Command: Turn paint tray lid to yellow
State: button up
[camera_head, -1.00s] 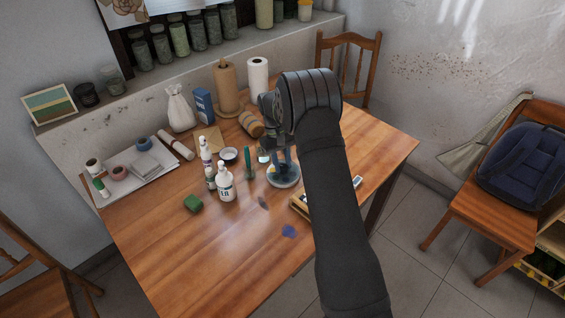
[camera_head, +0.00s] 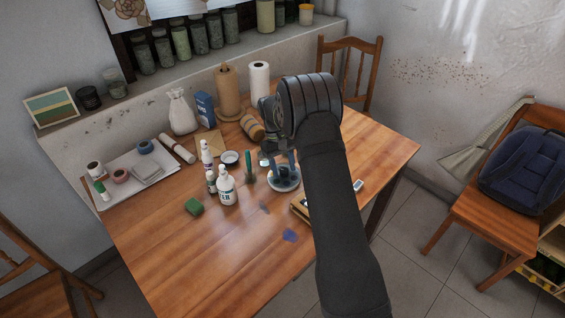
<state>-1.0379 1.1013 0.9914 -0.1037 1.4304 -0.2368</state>
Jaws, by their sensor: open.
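A round, pale grey-blue tray (camera_head: 284,186) lies on the wooden table, right of the bottles; it looks like the paint tray with its lid. My gripper (camera_head: 283,167) is open and points down right over it. The fingers cover much of its top, and I cannot tell whether they touch it. The lid's colours, including any yellow, and which way it is turned are too small and hidden to make out.
White bottles (camera_head: 226,190) and a green upright item (camera_head: 249,167) stand close left of the tray. A shallow box (camera_head: 299,206) is partly behind my arm. The table's front left (camera_head: 190,265) is clear.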

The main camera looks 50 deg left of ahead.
jog(key=v, duration=1.7)
jog(key=shift+r, duration=0.15)
jog(key=x, duration=1.7)
jog(key=shift+f, duration=0.2)
jog(key=shift+r, duration=0.1)
